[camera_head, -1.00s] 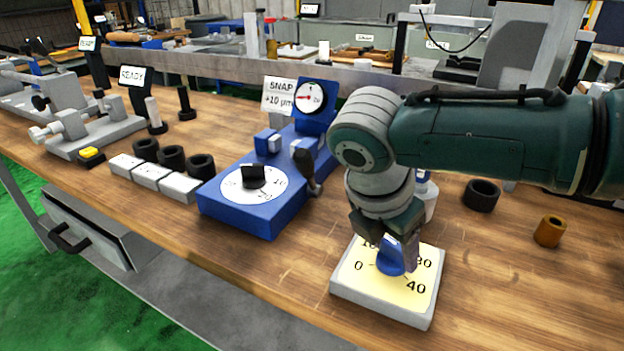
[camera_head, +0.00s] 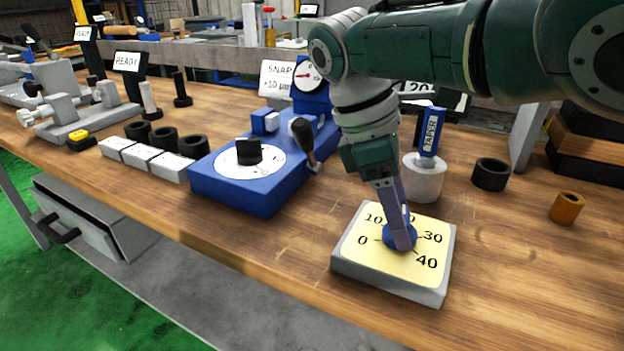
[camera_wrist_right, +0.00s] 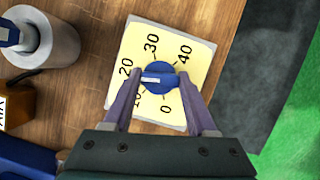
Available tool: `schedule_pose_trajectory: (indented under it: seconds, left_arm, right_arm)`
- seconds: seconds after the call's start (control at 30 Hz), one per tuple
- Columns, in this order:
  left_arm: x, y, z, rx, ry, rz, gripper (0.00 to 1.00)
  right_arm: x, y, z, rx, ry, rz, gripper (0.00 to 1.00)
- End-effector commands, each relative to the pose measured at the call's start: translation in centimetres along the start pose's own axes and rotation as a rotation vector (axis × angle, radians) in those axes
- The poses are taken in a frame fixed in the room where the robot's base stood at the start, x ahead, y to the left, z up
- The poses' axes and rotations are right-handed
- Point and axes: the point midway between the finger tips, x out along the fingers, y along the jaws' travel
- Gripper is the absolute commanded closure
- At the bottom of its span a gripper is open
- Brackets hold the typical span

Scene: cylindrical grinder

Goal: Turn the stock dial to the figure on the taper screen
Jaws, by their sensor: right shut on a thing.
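The stock dial is a grey block with a yellow face (camera_head: 372,250) marked 0 to 40 and a blue knob (camera_head: 399,238). My right gripper (camera_head: 402,226) points down, its fingers on either side of the knob, shut on it. In the wrist view the fingers (camera_wrist_right: 159,76) flank the blue knob (camera_wrist_right: 160,84); its white mark points left, between 10 and 20 and nearer 20. A screen (camera_head: 418,87) behind my right arm is partly hidden; "20" shows on it. A blue handle lettered TAPER (camera_head: 431,132) stands in a pale cylinder. My left gripper is not in view.
Left of the dial is a blue gauge (camera_head: 235,190) with a black knob and a SNAP sign (camera_head: 277,78). A black ring (camera_head: 491,174) and a brass bush (camera_head: 567,207) lie to the right. Bare wood lies in front of the gauge.

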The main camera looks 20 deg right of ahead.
Motion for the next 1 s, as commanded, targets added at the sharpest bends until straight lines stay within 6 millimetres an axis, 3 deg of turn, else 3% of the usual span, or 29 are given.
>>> schedule_pose_trajectory:
  seconds: [0.1, 0.33, 0.97, 1.0]
  left_arm:
    - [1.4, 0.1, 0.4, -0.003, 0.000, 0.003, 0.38]
    - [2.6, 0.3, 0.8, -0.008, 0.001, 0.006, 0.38]
    - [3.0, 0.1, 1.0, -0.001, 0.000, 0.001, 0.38]
    - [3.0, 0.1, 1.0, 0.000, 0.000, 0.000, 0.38]
  right_arm:
    - [0.4, 0.1, -0.1, 0.071, -0.001, -0.031, 0.98]
    - [0.2, 0.1, 0.0, 0.165, -0.002, -0.070, 0.98]
    - [-0.1, 0.1, 0.1, 0.210, -0.003, -0.089, 0.98]
    - [-0.1, 0.1, 0.1, 0.210, -0.003, -0.089, 0.41]
